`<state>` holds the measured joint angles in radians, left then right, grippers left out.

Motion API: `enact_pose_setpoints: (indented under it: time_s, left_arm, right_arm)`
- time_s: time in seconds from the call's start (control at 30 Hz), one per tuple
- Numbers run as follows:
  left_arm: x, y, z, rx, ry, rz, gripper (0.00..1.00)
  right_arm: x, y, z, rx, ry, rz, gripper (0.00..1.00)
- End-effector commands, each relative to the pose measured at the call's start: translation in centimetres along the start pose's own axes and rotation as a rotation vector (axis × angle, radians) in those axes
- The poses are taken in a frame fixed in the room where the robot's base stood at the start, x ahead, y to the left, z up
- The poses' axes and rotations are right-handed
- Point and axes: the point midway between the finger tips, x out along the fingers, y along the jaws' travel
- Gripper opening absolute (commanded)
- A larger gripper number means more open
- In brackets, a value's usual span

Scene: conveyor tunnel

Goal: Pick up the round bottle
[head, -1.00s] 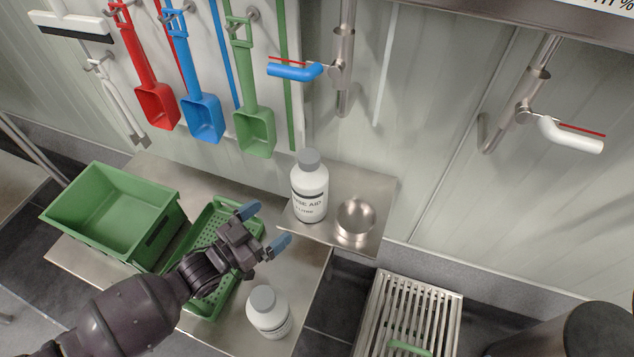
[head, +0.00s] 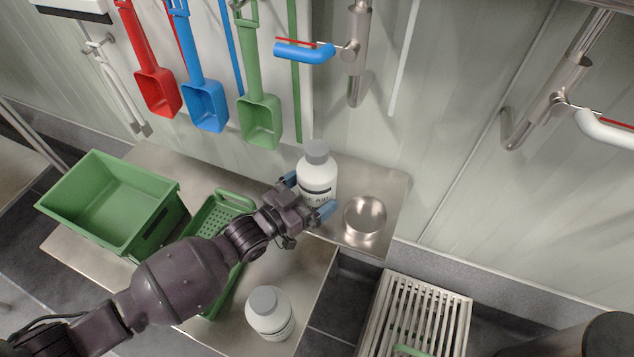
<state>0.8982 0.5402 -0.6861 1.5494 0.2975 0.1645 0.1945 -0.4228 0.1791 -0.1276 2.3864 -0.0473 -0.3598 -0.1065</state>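A round white bottle with a grey cap (head: 317,165) stands upright on the raised steel shelf by the wall. My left gripper (head: 308,196) is at this bottle, with its blue fingertips apart, one at each side of the lower body. I cannot tell whether the fingers touch it. The gripper hides the bottle's lower part and some of its label. A second white bottle with a grey cap (head: 269,315) stands on the lower steel table, below my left forearm. My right gripper is not in view.
A small steel bowl (head: 365,216) sits right of the bottle on the shelf. A green crate (head: 110,205) and a green perforated basket (head: 215,222) are on the lower table. Scoops and a blue-handled valve (head: 305,53) are on the wall. A slatted grate (head: 425,315) is at lower right.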

Motion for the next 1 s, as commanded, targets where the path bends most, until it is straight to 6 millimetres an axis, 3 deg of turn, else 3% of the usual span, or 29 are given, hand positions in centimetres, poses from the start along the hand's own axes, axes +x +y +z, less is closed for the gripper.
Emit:
enact_pose_setpoints:
  time_s: [0.3, 0.8, 1.0]
  left_arm:
    - [0.46, -0.03, -0.13, 0.002, 0.001, 0.000, 0.98]
    - [0.42, -0.02, -0.09, 0.001, 0.000, 0.000, 0.22]
    - [0.54, -0.03, -0.41, 0.002, 0.008, 0.001, 0.20]
  right_arm:
    - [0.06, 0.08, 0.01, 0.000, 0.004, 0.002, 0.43]
    - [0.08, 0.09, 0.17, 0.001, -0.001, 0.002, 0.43]
    - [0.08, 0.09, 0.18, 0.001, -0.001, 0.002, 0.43]
